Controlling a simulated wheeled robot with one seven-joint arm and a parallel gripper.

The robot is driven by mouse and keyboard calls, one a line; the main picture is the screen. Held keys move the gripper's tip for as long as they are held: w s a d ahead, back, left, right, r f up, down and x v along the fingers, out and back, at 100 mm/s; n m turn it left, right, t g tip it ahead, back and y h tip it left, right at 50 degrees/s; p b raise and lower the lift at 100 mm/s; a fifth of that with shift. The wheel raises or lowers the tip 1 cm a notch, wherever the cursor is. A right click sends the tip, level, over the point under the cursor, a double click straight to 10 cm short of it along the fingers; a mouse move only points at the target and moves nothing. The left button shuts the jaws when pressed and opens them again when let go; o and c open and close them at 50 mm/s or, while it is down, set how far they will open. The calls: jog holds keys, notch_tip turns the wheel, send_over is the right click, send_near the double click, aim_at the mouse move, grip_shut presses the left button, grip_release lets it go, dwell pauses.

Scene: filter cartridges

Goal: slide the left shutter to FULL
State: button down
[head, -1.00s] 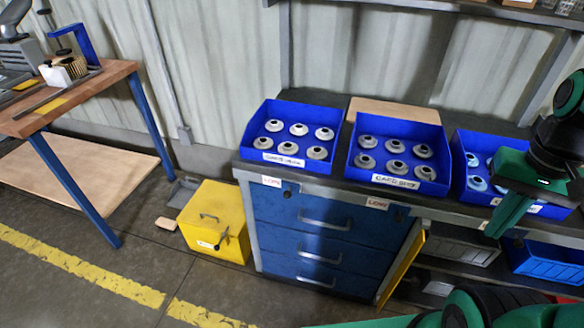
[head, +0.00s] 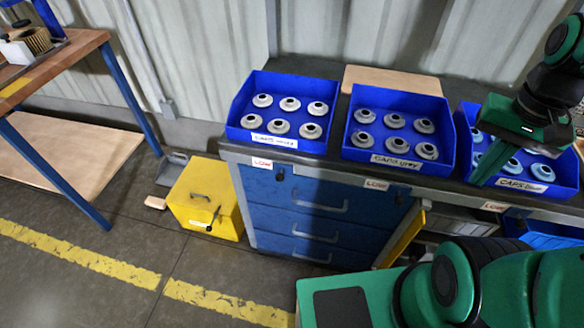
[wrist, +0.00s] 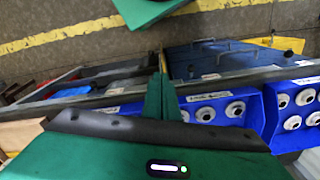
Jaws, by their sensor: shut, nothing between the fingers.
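The left label (head: 262,163) on the bench's front edge, under the left cap bin, reads LOW. A small dark-knobbed blue piece (head: 280,173), apparently the left shutter, sits just right of it. Similar labels reading LOW are under the middle bin (head: 376,184) and the right bin (head: 495,206). My gripper (head: 480,180) is shut and empty, its green fingers pointing down in front of the right bin, well to the right of the left shutter. The wrist view shows the closed fingers (wrist: 163,75) over the bench edge; I cannot make out the left shutter there.
Blue bins of caps, left (head: 243,136), middle (head: 380,157) and right (head: 515,183), line the bench top. Below are blue drawers (head: 315,220) with protruding handles. A yellow box (head: 205,200) stands on the floor to the left. Floor in front is clear.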

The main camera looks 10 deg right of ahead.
aim_at(292, 170)
jog(key=w+a+f+m, duration=0.25)
jog(key=w+a, duration=0.35)
jog(key=w, duration=0.3)
jog(key=w+a+f+m+y, duration=0.1)
jog(key=w+a+f+m, duration=0.1)
jog(key=a, duration=0.5)
jog(key=w+a+f+m+y, duration=0.1)
jog(key=w+a+f+m, duration=0.1)
jog(key=w+a+m, duration=0.2)
jog(key=w+a+f+m+y, duration=0.1)
jog(key=w+a+m, duration=0.2)
jog(key=a, duration=0.7)
jog(key=shift+w+a+f+m, duration=0.2)
jog(key=shift+a+f+m, duration=0.1)
jog(key=shift+f+m, duration=0.15)
jog(key=x, duration=0.9)
jog(key=shift+w+a+f, duration=0.1)
jog(key=shift+f, duration=0.2)
jog(key=shift+w+a+f, duration=0.1)
jog(key=shift+a+f, duration=0.05)
jog(key=shift+a, duration=0.4)
jog(key=shift+w+a+f, duration=0.1)
jog(key=shift+a+f, duration=0.05)
jog(key=shift+a, duration=0.4)
jog(key=shift+w+a+f, duration=0.15)
jog(key=shift+a, duration=0.75)
